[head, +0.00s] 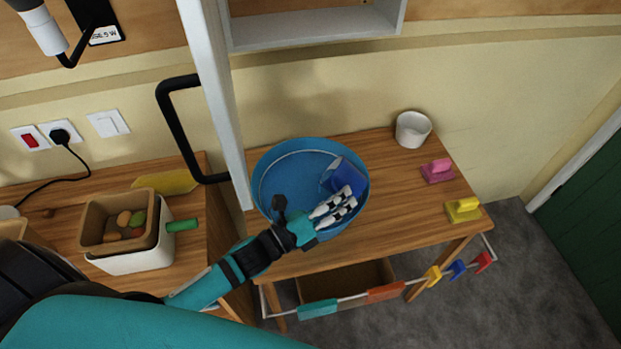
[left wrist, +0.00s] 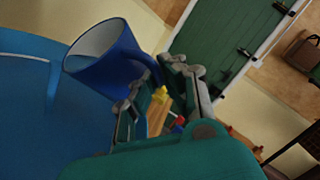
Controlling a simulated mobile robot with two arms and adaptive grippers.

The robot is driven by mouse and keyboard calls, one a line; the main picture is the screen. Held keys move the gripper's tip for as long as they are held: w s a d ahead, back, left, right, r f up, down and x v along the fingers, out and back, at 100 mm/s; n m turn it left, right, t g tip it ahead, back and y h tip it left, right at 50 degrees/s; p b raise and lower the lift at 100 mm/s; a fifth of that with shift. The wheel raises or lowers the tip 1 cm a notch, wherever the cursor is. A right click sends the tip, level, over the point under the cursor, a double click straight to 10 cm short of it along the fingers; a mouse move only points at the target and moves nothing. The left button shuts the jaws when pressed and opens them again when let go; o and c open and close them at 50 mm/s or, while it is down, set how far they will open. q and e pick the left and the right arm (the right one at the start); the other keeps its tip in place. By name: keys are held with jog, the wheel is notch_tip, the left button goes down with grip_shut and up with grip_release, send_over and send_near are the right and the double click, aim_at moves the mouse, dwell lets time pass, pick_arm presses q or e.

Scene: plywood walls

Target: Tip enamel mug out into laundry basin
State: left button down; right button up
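The blue enamel mug (head: 349,179) is tilted on its side over the blue laundry basin (head: 262,176), its pale open mouth facing left in the head view. The mug's contents cannot be seen. My right gripper is not in view.
The basin stands on a wooden table (head: 400,210) with a white cup (head: 412,129), a pink block (head: 438,171) and a yellow block (head: 463,209) at right. A white post (head: 213,90) and black handle (head: 170,125) rise left of the basin. A rail with coloured clips runs in front.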

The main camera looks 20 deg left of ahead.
aim_at(324, 184)
pick_arm(q)
jog(key=shift+a+r+n+t+h+b, duration=0.25)
jog(key=shift+r+n+t+b, duration=0.15)
jog(key=shift+n+b, duration=0.15)
jog(key=shift+a+r+n+t+h+b, duration=0.2)
jog(key=shift+r+n+t+b, duration=0.15)
jog(key=shift+n, duration=0.3)
dwell(0.8)
jog(key=shift+w+a+r+n+t+b, duration=0.1)
jog(key=shift+a+r+n+t+b, duration=0.2)
jog(key=shift+a+n, duration=0.25)
jog(key=shift+w+a+r+n+t+b, duration=0.15)
jog(key=shift+a+n+t, duration=0.1)
jog(key=shift+a+n, duration=0.3)
dwell(0.3)
jog(key=shift+a+r+n+t, duration=0.25)
jog(key=shift+a+n+t, duration=0.15)
jog(key=shift+n, duration=0.1)
dwell(0.4)
